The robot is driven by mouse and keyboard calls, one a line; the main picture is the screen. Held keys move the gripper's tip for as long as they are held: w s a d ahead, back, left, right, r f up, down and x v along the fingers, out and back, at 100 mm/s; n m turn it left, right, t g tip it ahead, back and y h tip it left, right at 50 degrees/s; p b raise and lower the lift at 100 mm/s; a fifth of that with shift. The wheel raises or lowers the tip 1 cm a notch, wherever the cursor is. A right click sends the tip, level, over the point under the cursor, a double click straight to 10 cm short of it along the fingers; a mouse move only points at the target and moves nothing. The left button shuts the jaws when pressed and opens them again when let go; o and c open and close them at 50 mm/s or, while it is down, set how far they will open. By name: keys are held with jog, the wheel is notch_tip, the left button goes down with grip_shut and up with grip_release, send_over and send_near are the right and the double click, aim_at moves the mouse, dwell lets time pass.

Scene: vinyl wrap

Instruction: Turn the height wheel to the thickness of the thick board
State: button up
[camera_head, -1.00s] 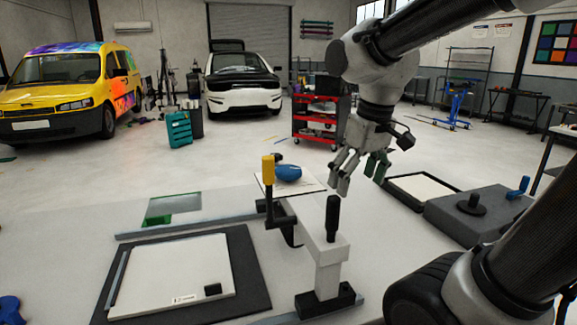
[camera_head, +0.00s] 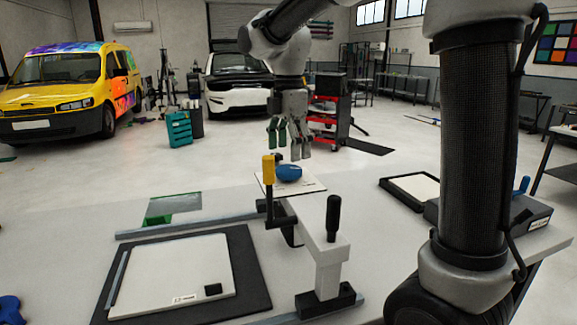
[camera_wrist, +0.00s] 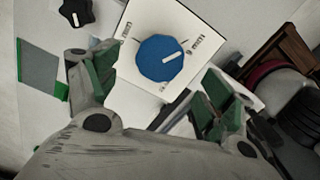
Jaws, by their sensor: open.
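The height wheel is a blue knob (camera_head: 288,173) on a white card (camera_head: 310,184) beyond the press arm. In the wrist view the wheel (camera_wrist: 156,57) has a white pointer line aimed to the upper right, roughly toward the right-hand label, which seems to read in mm. A left label is too small to read. My gripper (camera_head: 289,149) hangs just above the wheel, pointing down, apart from it. Its green-padded fingers are open on either side of the wheel in the wrist view (camera_wrist: 158,82). A white board (camera_head: 165,268) lies on a dark mat; its thickness is unclear.
A white press arm with a yellow handle (camera_head: 268,170) and black handle (camera_head: 333,218) stands close in front of the wheel. A black-framed pale panel (camera_head: 420,188) lies to the right. A green-edged sheet (camera_head: 173,204) lies left. A black star knob (camera_wrist: 76,11) shows in the wrist view.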

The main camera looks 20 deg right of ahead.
aim_at(288, 167)
notch_tip(288, 167, down, 5)
jog(key=shift+r, duration=0.1)
jog(key=c, duration=1)
